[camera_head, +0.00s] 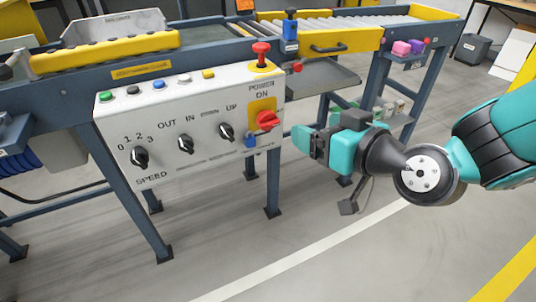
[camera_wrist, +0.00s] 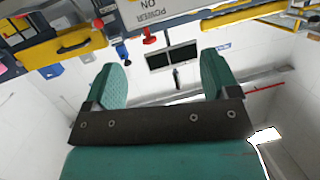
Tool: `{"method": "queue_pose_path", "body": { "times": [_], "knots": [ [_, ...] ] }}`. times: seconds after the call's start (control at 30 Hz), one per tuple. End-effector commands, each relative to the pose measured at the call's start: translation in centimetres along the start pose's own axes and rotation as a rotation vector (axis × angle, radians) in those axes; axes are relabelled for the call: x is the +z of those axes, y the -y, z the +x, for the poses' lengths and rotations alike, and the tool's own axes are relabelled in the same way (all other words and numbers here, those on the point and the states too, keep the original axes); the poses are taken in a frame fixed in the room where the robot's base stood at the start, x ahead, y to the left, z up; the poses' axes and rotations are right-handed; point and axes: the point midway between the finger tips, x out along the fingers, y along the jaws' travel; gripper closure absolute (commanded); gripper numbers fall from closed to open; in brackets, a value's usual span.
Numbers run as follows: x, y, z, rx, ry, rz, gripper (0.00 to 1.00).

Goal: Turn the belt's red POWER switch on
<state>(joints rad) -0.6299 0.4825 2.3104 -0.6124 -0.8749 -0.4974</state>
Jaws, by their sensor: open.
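The white control panel (camera_head: 205,150) hangs on the front of the belt frame. Its red POWER switch (camera_head: 267,121) is a rotary knob on a yellow plate at the panel's right end, below the words POWER ON. My gripper (camera_head: 318,141) is open and empty, to the right of the switch and apart from it. In the wrist view, my gripper (camera_wrist: 165,72) has its fingers wide apart with nothing between them.
A red mushroom button (camera_head: 261,52) stands on the panel's top, above the switch. A blue padlock-like piece (camera_head: 250,140) is just below left of the switch. Black knobs (camera_head: 186,145) line the panel. A grey tray (camera_head: 325,76) juts out behind. Floor in front is clear.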

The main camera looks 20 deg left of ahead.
Motion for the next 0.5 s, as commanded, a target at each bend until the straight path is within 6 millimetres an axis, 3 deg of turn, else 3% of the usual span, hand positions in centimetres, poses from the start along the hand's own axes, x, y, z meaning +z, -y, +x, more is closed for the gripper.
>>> {"method": "queue_pose_path", "body": {
  "times": [0.03,0.2,0.33,0.5],
  "knots": [
    [4.2,-0.1,1.9,0.018,-0.044,-0.013,0.19],
    [8.3,-0.5,4.3,0.095,-0.177,-0.055,0.19],
    [9.5,-0.7,4.9,0.13,-0.227,-0.07,0.19],
    [8.9,-0.7,5.4,0.14,-0.242,-0.074,0.19]
  ]
}}
